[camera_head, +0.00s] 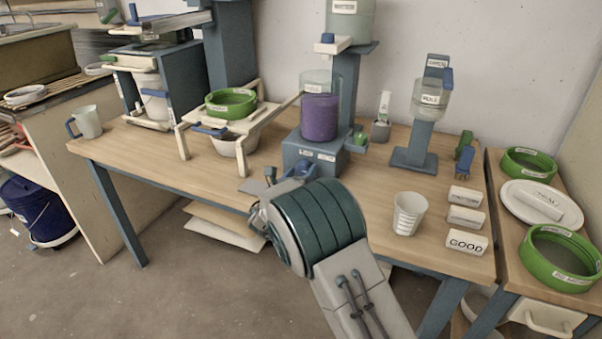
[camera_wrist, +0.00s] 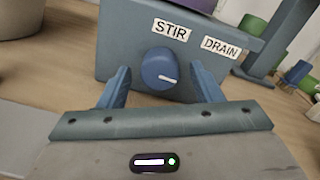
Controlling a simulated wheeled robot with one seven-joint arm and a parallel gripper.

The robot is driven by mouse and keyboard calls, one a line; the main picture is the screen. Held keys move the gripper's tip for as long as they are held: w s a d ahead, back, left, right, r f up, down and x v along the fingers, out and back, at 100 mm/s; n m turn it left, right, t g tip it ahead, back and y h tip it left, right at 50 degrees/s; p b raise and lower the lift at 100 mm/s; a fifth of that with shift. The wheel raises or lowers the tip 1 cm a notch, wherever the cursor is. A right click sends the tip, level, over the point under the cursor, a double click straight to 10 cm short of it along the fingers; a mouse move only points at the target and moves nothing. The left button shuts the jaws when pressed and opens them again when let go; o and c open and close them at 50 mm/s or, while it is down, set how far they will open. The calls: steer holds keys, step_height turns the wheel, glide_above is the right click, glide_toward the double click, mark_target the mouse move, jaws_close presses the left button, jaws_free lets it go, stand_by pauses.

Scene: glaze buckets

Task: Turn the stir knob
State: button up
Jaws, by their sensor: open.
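The stir knob (camera_wrist: 161,69) is a round blue dial with a white pointer mark, on the front of a blue-grey box below a "STIR" label (camera_wrist: 171,31). In the wrist view the pointer lies nearly level, towards the right. My gripper (camera_wrist: 160,88) is open, its blue fingers on the left and right of the knob with gaps on both sides. I cannot tell whether the fingertips reach as far as the knob. In the head view my gripper (camera_head: 286,174) is at the front of the mixer base (camera_head: 317,158), and my arm covers part of it.
A "DRAIN" label (camera_wrist: 220,48) is right of the knob. A purple-filled vessel (camera_head: 319,118) stands on the mixer base. A white cup (camera_head: 409,213) and several label blocks (camera_head: 466,242) are on the table to the right. A cream stand (camera_head: 217,125) is to the left.

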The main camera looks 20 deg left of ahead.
steer(key=shift+w, duration=0.3)
steer(key=c, duration=1)
steer(key=shift+f+b, duration=0.1)
steer(key=shift+b, duration=0.45)
